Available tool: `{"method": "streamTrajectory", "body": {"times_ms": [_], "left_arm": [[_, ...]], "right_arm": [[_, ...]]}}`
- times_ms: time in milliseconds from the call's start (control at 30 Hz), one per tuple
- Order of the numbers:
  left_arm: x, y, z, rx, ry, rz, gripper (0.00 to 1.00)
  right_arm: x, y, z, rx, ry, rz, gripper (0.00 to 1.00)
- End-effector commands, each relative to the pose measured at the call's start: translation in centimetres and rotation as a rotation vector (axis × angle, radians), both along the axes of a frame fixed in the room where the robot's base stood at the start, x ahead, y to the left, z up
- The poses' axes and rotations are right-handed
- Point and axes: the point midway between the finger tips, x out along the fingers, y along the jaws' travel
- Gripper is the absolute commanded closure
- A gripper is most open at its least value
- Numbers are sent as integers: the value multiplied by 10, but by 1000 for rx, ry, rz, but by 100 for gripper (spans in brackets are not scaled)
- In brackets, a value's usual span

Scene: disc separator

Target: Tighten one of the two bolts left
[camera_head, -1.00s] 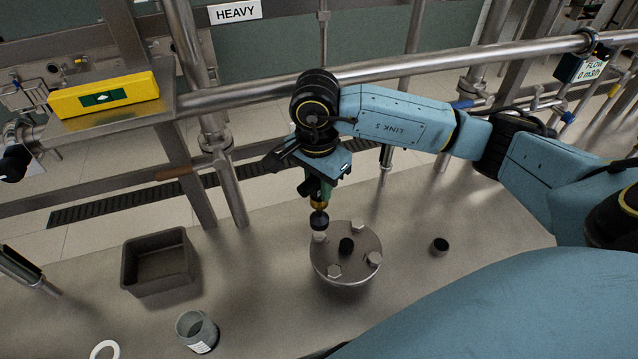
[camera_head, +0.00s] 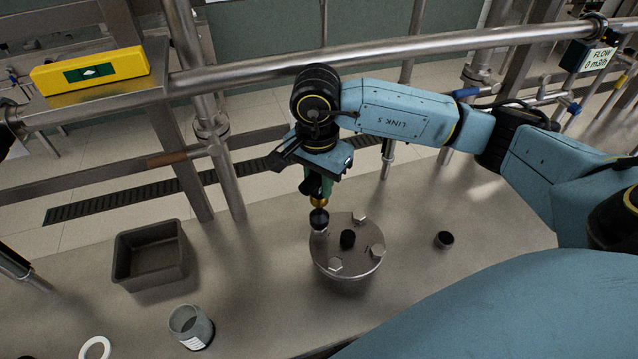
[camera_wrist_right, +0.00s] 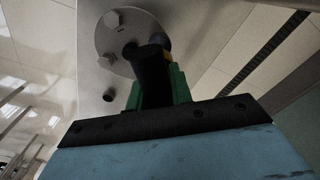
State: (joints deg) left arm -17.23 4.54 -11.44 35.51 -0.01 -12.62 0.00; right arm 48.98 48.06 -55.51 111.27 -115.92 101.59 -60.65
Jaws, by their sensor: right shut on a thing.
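The round steel lid (camera_head: 332,272) lies on the bench with hex bolts around its rim and a black knob (camera_head: 347,239) in the middle. Bolts show at the back (camera_head: 360,218), right (camera_head: 377,250) and front (camera_head: 335,264). My right gripper (camera_head: 318,180) is shut on a tool with a brass collar and black round end (camera_head: 319,217). The tool points down at the lid's left edge, over the left bolt, which it partly hides; I cannot tell whether they touch. In the right wrist view the black tool (camera_wrist_right: 152,78) stands between green fingers, overlapping the lid (camera_wrist_right: 108,42). My left gripper is not visible.
A dark open box (camera_head: 150,255), a grey cup (camera_head: 190,326) and a white ring (camera_head: 95,348) are on the left of the bench. A small black cap (camera_head: 444,240) lies right of the lid. A steel rail (camera_head: 420,55) runs behind my arm.

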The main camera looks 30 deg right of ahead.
Motion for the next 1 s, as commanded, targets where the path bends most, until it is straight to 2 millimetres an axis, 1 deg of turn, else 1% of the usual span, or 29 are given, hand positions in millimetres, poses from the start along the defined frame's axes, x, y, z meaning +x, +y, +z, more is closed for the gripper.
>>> {"method": "streamTrajectory", "body": {"times_ms": [33,100,400,500,633,1000], "left_arm": [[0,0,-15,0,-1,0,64],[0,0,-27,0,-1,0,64],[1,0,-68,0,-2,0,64],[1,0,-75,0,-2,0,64],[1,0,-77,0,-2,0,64],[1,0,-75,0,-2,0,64]], "right_arm": [[1,-1,-6,-2,-7,70,100],[1,-1,-7,-2,-6,181,100],[0,-1,-6,-2,-5,625,100],[0,-1,-4,-1,-4,730,100],[0,-1,-1,-1,-3,787,100],[0,-1,0,0,-2,786,100]]}}
